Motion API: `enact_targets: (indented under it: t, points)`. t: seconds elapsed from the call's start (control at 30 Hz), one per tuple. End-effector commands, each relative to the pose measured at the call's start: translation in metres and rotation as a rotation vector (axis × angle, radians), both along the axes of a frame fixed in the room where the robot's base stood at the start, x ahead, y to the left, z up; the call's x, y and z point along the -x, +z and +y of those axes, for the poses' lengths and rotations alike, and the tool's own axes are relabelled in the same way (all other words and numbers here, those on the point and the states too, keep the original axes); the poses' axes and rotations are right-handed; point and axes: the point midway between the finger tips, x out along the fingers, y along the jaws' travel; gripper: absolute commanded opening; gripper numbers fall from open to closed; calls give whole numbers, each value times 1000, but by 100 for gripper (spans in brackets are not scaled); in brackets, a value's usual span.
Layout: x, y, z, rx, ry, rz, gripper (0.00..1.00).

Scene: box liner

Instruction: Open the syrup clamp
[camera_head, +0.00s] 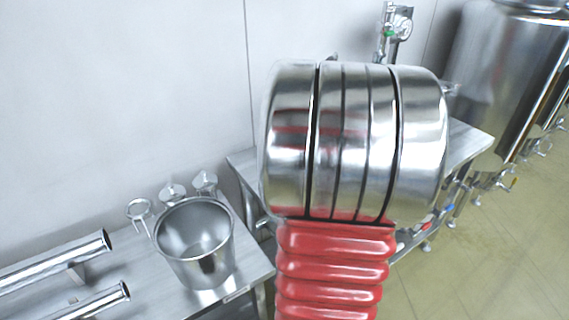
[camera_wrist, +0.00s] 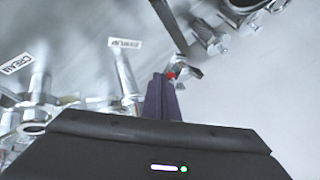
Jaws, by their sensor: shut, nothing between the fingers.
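In the wrist view, my gripper (camera_wrist: 160,78) points up the picture with its dark fingers together and nothing between them. A small metal fitting (camera_wrist: 185,70) with a red part lies right at the fingertips; I cannot tell whether they touch it. A white SYRUP label (camera_wrist: 125,43) is up and left of the fingertips, with a metal pipe fitting (camera_wrist: 126,78) below it. I cannot tell for certain which piece is the syrup clamp. In the head view, my arm's steel and red parts hide the gripper and the work spot.
A CREAM label (camera_wrist: 17,64) and metal fittings (camera_wrist: 38,95) stand at the left of the wrist view. In the head view, a steel bucket (camera_head: 194,245) and steel tubes (camera_head: 60,260) rest on a table (camera_head: 150,290) at lower left. A large tank (camera_head: 500,80) stands at right.

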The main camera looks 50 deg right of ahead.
Motion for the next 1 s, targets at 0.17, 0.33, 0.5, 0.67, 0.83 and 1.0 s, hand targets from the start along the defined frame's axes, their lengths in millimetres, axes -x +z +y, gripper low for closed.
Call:
enact_targets:
  t: [0.17,0.33,0.5,0.67,0.83,1.0]
  points:
    - [-4,0,3,0,-4,1,0]
    - [-8,-1,5,-1,-6,2,0]
    - [-10,0,6,-1,-7,1,0]
    - [-10,0,6,-1,-8,1,0]
    - [-9,0,6,0,-9,1,0]
    - [-8,0,5,0,-9,1,0]
